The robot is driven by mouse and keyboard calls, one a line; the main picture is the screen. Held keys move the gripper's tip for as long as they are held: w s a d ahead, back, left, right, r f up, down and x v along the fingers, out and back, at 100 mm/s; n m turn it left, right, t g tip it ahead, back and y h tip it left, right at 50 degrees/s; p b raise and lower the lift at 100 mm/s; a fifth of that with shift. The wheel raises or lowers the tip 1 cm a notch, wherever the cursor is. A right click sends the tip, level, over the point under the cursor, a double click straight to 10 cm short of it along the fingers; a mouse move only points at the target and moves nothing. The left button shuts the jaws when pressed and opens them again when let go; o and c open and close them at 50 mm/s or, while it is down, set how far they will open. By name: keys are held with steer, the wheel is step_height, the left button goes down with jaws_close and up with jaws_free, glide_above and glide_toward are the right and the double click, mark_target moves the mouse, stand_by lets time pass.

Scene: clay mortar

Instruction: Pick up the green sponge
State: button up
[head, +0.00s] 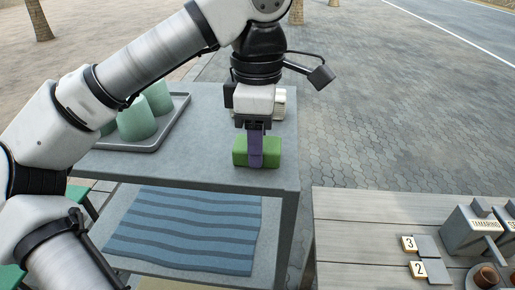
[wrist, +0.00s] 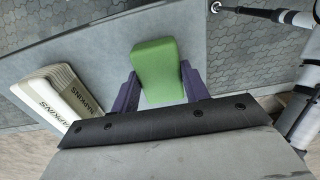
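The green sponge (head: 241,152) is a bright green block lying on the grey table top near its front right corner. In the wrist view the sponge (wrist: 157,62) stands out between two purple fingers. My gripper (head: 256,150) points down over the sponge, and one finger hides the middle of its front face. In the wrist view my gripper (wrist: 160,88) has one finger on each side of the sponge, spread apart. I cannot tell whether the fingers touch its sides.
A napkin holder (wrist: 62,92) stands beside my gripper. A tray (head: 176,125) with green cups (head: 137,121) is at the table's left. A striped blue cloth (head: 185,230) lies on the lower shelf. A wooden counter (head: 360,230) with number cards stands at right.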

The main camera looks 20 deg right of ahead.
steer(key=shift+c, duration=1.1)
steer(key=shift+r, duration=0.15)
step_height(320, 180, up, 10)
